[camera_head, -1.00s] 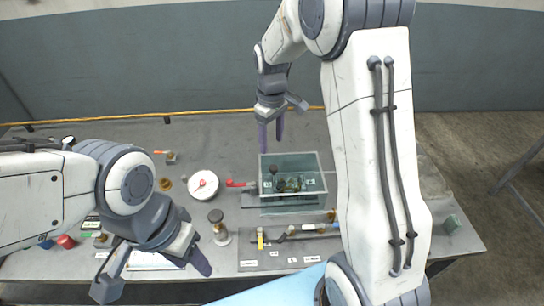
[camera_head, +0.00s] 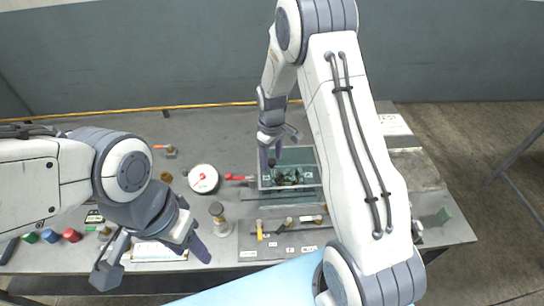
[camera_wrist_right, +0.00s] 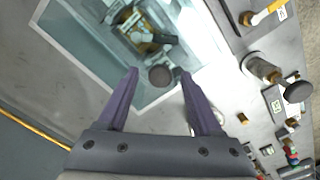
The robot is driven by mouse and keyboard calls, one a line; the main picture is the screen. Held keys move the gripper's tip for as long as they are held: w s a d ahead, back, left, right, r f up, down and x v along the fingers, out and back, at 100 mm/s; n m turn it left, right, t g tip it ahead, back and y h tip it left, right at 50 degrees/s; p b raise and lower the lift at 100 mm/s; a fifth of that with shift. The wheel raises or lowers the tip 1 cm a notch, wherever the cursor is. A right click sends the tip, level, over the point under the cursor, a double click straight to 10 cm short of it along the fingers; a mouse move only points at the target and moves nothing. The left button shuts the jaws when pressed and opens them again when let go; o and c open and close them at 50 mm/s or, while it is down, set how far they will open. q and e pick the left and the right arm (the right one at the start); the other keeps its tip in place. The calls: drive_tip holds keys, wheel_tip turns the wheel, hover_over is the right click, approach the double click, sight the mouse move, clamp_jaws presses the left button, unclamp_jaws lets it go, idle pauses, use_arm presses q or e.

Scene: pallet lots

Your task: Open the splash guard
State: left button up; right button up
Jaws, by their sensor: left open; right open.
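The splash guard (camera_head: 307,159) is a clear, greenish box with dark fittings inside, standing on the grey bench. A dark round knob (camera_wrist_right: 160,76) shows at the guard's edge in the right wrist view; the knob is also visible in the head view (camera_head: 272,162). My right gripper (camera_head: 271,158) is at the guard's far left corner, pointing down. In the right wrist view its purple fingers (camera_wrist_right: 159,74) are open, one on each side of the knob; contact cannot be told. My left gripper (camera_head: 152,262) is open and empty above the bench's front left.
A white round gauge (camera_head: 203,179) and a red-handled valve (camera_head: 238,177) are left of the guard. A labelled panel (camera_head: 283,243) with a yellow handle lies in front. The bench behind is mostly clear.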

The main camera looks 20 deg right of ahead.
clamp_jaws()
idle(1.4)
